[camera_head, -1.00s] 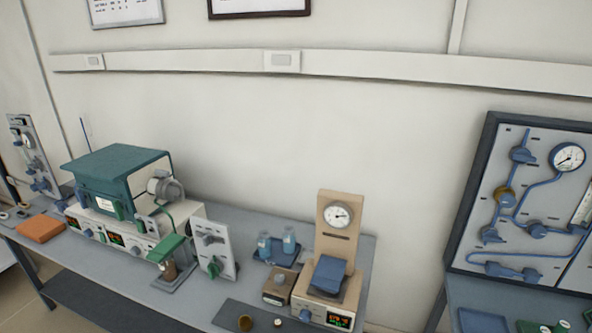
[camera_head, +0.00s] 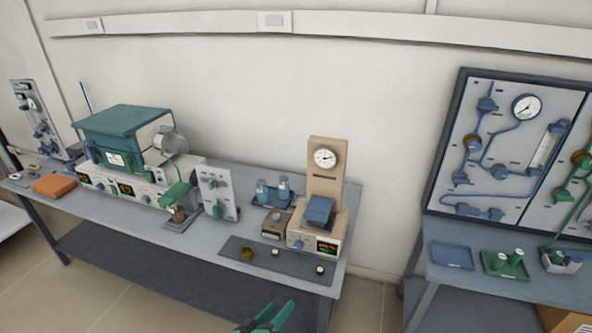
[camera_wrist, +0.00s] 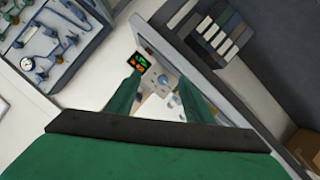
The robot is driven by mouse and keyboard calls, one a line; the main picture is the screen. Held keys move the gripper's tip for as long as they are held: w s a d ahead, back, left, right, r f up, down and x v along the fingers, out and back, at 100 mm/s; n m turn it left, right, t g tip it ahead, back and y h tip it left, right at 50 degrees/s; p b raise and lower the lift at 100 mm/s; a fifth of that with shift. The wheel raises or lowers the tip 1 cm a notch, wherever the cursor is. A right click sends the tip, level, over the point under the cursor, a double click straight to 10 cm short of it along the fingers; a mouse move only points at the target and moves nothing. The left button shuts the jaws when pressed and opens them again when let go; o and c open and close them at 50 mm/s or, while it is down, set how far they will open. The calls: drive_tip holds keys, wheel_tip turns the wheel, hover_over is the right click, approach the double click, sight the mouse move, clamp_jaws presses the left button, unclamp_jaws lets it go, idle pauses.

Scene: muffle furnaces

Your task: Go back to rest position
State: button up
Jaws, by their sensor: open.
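My gripper (camera_head: 268,317) shows at the bottom edge of the head view, its two green fingers apart with nothing between them. It is in front of the long grey bench (camera_head: 120,221) and clear of it. In the wrist view my gripper (camera_wrist: 155,88) also has its green fingers spread. Past them are a small lit red and green display (camera_wrist: 139,62) and a blue knob. Most of the arm is outside the head view.
The bench carries a green-topped furnace (camera_head: 125,128), a beige device with a dial (camera_head: 325,175), and a grey valve panel (camera_head: 217,193). At the right a dark-framed pipe board (camera_head: 505,145) stands behind a second table with trays. Floor in front is open.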

drive_tip(key=s+d+f+n+y, duration=0.1)
drive_tip(key=s+f+y, duration=0.3)
drive_tip(key=s, duration=0.6)
drive_tip(key=s+d+f+n+y, duration=0.1)
drive_tip(key=s+f+y, duration=0.1)
drive_tip(key=s+f, duration=0.55)
drive_tip(key=s+d+r+m+t, duration=0.3)
drive_tip(key=s+r, duration=1.3)
drive_tip(key=s, duration=0.4)
drive_tip(key=shift+s+d+y, duration=0.15)
drive_tip(key=shift+s+y, duration=0.2)
drive_tip(key=shift+y, duration=0.05)
